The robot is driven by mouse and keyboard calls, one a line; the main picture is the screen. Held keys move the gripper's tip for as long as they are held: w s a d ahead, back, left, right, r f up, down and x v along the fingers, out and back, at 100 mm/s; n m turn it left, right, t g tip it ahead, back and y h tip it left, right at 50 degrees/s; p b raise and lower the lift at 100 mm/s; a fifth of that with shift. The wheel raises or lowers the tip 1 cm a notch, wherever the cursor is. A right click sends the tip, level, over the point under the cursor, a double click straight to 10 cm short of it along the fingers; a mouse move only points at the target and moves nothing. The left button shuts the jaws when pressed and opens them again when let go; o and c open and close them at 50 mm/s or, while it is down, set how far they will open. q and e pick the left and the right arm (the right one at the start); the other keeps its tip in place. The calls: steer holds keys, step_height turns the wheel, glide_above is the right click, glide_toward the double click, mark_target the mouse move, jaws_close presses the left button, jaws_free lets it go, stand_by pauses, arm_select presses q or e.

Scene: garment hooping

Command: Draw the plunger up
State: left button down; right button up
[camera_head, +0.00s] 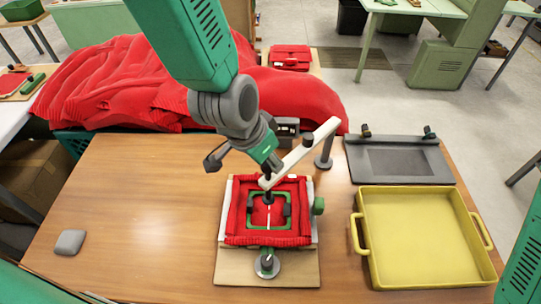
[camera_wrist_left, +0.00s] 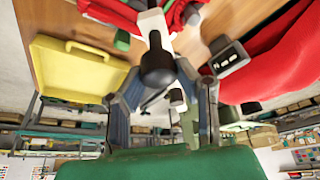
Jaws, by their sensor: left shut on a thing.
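The plunger's dark knob (camera_wrist_left: 157,66) shows in the left wrist view between the fingers of my left gripper (camera_wrist_left: 160,84), above the white arm of the press. In the head view my left gripper (camera_head: 264,166) is at the near end of the white press arm (camera_head: 304,152) and is shut on the plunger, mostly hiding its top. The plunger's dark lower end (camera_head: 268,198) shows below the arm, over the red garment (camera_head: 238,222) and the green hoop (camera_head: 285,224) on the board (camera_head: 230,268). My right gripper is out of view.
A yellow tray (camera_head: 364,262) with handles stands to the right. A dark flat plate (camera_head: 360,172) with small knobs lies behind it. A large red cloth heap (camera_head: 110,80) lies at the back. A grey rounded block (camera_head: 70,242) sits at the left. The wooden table (camera_head: 140,210) is clear between.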

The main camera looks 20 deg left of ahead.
arm_select(q)
steer(key=shift+s, duration=0.1)
steer(key=c, duration=1.2)
jaws_free()
steer(key=shift+s+r, duration=0.1)
steer(key=shift+s, duration=0.1)
steer(key=shift+w+a, duration=0.1)
steer(key=shift+r, duration=0.25)
steer(key=v, duration=1.1)
steer(key=shift+s+r, duration=0.15)
steer(key=shift+s, duration=0.1)
